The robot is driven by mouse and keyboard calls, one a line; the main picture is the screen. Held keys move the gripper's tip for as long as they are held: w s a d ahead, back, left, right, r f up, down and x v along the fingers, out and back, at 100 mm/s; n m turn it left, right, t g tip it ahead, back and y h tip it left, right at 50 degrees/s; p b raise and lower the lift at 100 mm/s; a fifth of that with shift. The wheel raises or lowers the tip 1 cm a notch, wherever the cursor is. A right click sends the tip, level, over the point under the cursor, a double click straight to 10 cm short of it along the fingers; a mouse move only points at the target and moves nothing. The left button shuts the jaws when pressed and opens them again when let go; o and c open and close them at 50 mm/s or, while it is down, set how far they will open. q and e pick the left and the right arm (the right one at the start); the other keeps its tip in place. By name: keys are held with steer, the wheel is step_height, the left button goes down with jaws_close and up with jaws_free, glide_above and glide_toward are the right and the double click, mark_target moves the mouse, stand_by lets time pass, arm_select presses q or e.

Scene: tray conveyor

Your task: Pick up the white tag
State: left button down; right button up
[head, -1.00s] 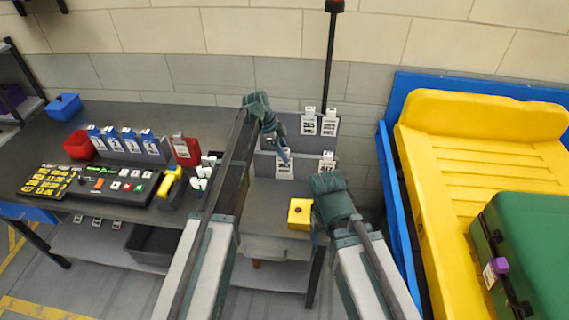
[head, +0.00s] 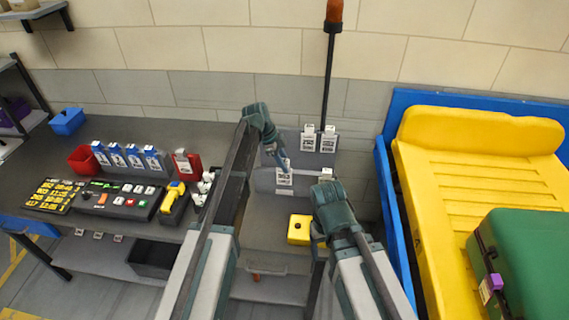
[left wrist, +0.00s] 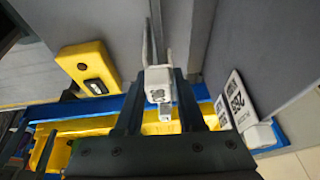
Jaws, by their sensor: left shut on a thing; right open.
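My left gripper (head: 283,164) is shut on a white tag (head: 285,179) with dark print, at the lower left of the grey tag rack (head: 264,181). In the left wrist view the tag (left wrist: 158,84) sits between the two dark fingers. I cannot tell whether it still touches the rack. Other white tags stand on the rack: two at the upper level (head: 308,139) (head: 328,140) and one at the lower right (head: 326,174). My right gripper (head: 318,233) is open, low beside the yellow box, partly hidden by its own arm.
A yellow box (head: 299,230) stands in front of the rack. Left on the bench are blue tag holders (head: 134,156), a red bin (head: 82,159), a control panel (head: 118,198) and a yellow scanner (head: 173,197). A yellow tray (head: 470,190) with a green case (head: 520,250) lies right.

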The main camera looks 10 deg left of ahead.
arm_select(q)
step_height(320, 180, up, 4)
steer(key=p, duration=0.3)
steer(key=shift+f, duration=0.1)
steer(key=shift+s, duration=0.3)
steer(key=s, duration=1.9)
step_height(320, 180, up, 6)
steer(key=p, duration=0.6)
steer(key=shift+r, duration=0.2)
